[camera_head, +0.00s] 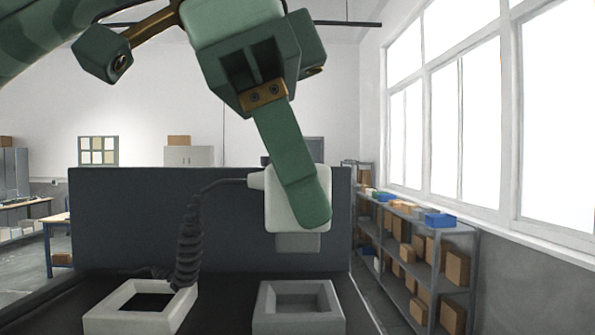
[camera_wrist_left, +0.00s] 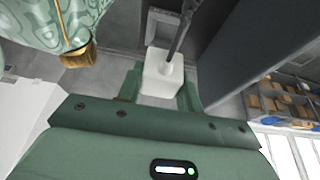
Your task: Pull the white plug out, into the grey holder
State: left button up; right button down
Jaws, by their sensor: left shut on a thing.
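The white plug (camera_head: 270,215) hangs in the air with its grey lower end pointing down, and also shows in the left wrist view (camera_wrist_left: 162,78). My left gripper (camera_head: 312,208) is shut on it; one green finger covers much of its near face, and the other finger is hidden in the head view. Below the plug, clearly apart from it, is a grey square holder (camera_head: 262,318) with a shallow recess. To its left is a paler square frame (camera_head: 105,318) with a dark opening, empty as far as I see. My right gripper is out of view.
A dark coiled cable (camera_head: 188,240) runs from the plug's left side down behind the pale frame. A dark upright panel (camera_head: 120,215) stands behind the plug. Shelves with boxes (camera_head: 425,250) are at the far right, beyond the dark bench top.

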aim_at(298, 248)
pick_arm(q)
jog(key=shift+f+b, duration=2.15)
jog(key=shift+f, duration=0.2)
dwell(0.8)
dwell(0.3)
jog(key=o, duration=1.6)
jog(key=shift+c, duration=0.2)
jog(key=shift+r, duration=0.1)
notch_tip(298, 248, up, 7)
jog(key=p, duration=0.6)
jog(key=shift+p, duration=0.4)
